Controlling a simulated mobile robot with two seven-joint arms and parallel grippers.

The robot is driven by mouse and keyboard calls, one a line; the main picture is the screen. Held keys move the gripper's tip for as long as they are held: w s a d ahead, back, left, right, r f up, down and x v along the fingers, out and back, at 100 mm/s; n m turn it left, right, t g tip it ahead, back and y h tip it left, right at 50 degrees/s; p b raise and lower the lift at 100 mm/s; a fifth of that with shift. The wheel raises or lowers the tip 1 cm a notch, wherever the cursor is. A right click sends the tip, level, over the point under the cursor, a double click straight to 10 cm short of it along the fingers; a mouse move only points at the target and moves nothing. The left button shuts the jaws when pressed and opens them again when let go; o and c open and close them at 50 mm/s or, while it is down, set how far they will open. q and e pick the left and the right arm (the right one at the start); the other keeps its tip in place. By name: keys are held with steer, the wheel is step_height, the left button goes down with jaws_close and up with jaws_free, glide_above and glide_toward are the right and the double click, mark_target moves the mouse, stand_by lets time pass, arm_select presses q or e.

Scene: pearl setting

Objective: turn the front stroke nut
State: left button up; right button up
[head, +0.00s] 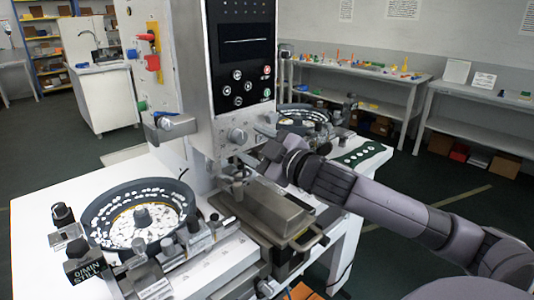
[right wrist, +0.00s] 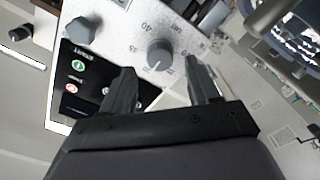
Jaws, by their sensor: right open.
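A grey round knob (head: 237,136) sits on the machine's column under the control panel. In the right wrist view the round knob (right wrist: 160,53) shows beside printed scale numbers, and a faceted dark grey knob or nut (right wrist: 80,31) sits to its left. I cannot tell which of these is the front stroke nut. My right gripper (head: 266,150) is at the column face, just right of the round knob in the head view. In the right wrist view its fingers (right wrist: 160,80) are apart and empty, with the round knob beyond and between the tips. My left gripper is not in view.
The control panel (head: 244,55) is above the gripper. A dark round bowl with white pieces (head: 142,214) stands at left, and a second bowl (head: 300,115) is behind the column. A metal block (head: 262,212) lies below my right arm. Benches line the wall.

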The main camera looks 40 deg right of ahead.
steer(key=shift+s+d+b, duration=0.2)
steer(key=shift+s+b, duration=0.35)
steer(key=shift+s, duration=1.65)
